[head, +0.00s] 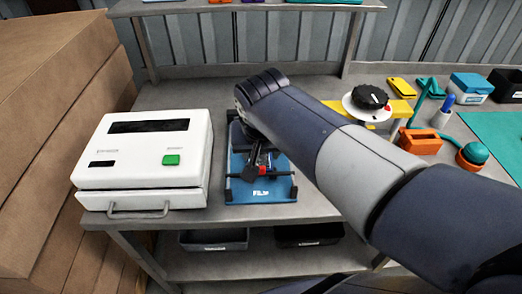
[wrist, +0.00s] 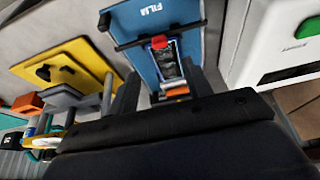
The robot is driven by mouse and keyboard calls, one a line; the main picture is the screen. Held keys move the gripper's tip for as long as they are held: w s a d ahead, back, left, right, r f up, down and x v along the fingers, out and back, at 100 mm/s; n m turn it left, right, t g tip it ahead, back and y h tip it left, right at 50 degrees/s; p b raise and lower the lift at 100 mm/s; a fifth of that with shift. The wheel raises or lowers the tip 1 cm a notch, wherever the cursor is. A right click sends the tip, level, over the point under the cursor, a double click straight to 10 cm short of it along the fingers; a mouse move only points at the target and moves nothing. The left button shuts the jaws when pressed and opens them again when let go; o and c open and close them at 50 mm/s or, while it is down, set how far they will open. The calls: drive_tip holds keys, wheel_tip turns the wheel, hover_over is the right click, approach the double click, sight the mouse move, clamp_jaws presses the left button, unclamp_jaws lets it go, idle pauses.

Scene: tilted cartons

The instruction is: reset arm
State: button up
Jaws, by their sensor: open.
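My arm reaches in from the right in the head view, its wrist above the blue fixture marked FILM (head: 262,192). My gripper (wrist: 160,84) is open, its two dark fingers apart in the wrist view. The blue fixture also shows in the wrist view (wrist: 130,22), beyond the fingers. A dark framed piece with a red clip (wrist: 159,42) lies on the fixture and shows between the fingers. I cannot tell whether the fingers touch it. In the head view my arm hides the back of the fixture and most of my gripper.
A white machine with a green button (head: 145,160) stands left of the fixture. Large cartons (head: 60,100) are at the far left. A yellow fixture with a black knob (head: 402,108), an orange block (head: 420,142) and a blue box (head: 469,86) are right. Bins (head: 213,240) sit below.

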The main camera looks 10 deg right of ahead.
drive_tip(key=x, duration=1)
drive_tip(key=shift+f+b, duration=0.3)
drive_tip(key=shift+f, duration=0.05)
drive_tip(key=shift+w+d, duration=0.15)
drive_tip(key=shift+w, duration=0.35)
